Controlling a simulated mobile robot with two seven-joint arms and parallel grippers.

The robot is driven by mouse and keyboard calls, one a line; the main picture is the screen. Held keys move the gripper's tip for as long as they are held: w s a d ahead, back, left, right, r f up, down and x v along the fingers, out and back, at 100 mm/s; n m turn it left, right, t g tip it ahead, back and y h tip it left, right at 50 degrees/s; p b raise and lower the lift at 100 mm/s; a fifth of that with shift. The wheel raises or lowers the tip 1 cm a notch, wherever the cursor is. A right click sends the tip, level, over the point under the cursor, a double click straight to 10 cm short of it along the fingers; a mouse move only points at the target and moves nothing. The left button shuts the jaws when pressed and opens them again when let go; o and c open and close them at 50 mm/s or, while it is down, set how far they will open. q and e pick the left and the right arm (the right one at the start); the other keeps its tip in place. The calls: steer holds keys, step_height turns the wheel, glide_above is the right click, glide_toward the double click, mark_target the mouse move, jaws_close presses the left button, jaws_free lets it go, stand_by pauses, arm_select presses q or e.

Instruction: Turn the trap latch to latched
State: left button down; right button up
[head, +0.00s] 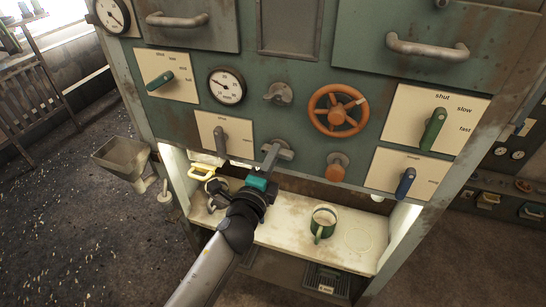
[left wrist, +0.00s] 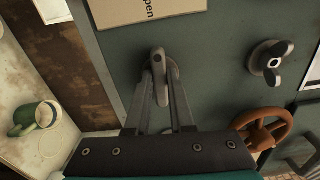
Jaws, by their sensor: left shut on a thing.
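A small grey lever (head: 284,153) sits on the green panel front, below a winged knob and above the lit shelf; no label naming it can be read. It is the likely trap latch. My left gripper (head: 270,162) reaches up to it from below and is shut on it. In the left wrist view the lever's rounded grey end (left wrist: 158,62) shows between the two fingers of my left gripper (left wrist: 159,85). The lower part of the lever is partly hidden by the fingers. My right gripper is not in view.
A winged knob (head: 278,93), an orange handwheel (head: 338,110) and an orange knob (head: 337,166) are close by on the panel. A plate with a grey lever (head: 220,139) is just left. A green mug (head: 322,222) stands on the shelf (head: 285,228) below.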

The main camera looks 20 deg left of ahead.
arm_select(q)
steer(key=shift+n, duration=0.5)
steer(key=c, duration=0.8)
jaws_free()
steer(key=shift+s, duration=0.15)
steer(key=shift+s+a+b, duration=0.15)
steer(key=shift+s+b, duration=0.3)
steer(key=shift+s, duration=3.3)
steer(key=shift+s+a+b, duration=0.1)
steer(key=shift+s+b, duration=0.3)
steer(key=shift+s, duration=3.35)
